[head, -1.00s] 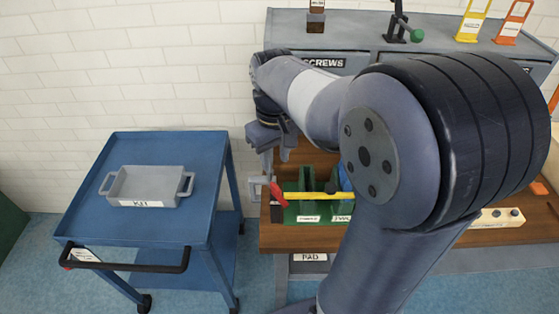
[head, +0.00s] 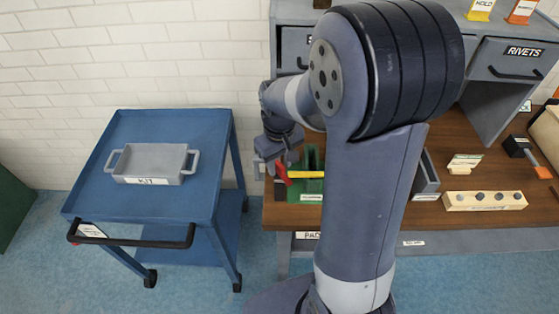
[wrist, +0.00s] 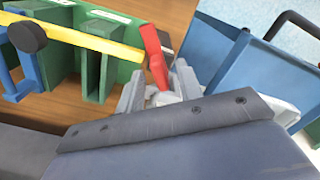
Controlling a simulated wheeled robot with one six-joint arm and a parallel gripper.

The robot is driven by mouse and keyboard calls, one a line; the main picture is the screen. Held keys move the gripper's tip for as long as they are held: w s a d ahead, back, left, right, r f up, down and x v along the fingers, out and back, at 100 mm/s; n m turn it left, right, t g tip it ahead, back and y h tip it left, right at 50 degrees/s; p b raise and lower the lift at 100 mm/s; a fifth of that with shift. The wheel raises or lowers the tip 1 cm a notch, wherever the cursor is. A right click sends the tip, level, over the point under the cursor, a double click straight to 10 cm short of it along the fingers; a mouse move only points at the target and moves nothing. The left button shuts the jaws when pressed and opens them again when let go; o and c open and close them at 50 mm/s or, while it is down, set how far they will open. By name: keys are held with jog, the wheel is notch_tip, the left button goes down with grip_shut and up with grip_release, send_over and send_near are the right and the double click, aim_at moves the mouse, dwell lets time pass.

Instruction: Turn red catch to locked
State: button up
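The red catch (wrist: 154,55) is at the end of a yellow bar (wrist: 88,36) along the green rack (wrist: 92,75). In the head view the red catch (head: 282,173) is at the rack's left end, beside the yellow bar (head: 306,174). My gripper (head: 275,163) is right at the catch, pointing down. In the wrist view the two fingers of my gripper (wrist: 158,92) stand apart, with the catch's lower end between them. I cannot tell whether they touch it. My arm hides part of the rack in the head view.
A blue cart (head: 205,165) with a grey kit tray (head: 152,179) stands left of the wooden bench (head: 430,222). A wooden block with several pegs (head: 484,201) lies on the bench at right. Grey drawers (head: 520,60) stand at the back.

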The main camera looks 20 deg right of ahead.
grip_shut()
dwell(0.3)
jog(key=shift+n, duration=0.4)
jog(key=n, duration=0.4)
jog(key=shift+n, duration=0.4)
jog(key=n, duration=0.5)
jog(key=shift+b, duration=0.35)
jog(key=shift+r+n, duration=0.1)
jog(key=shift+n, duration=0.2)
grip_release()
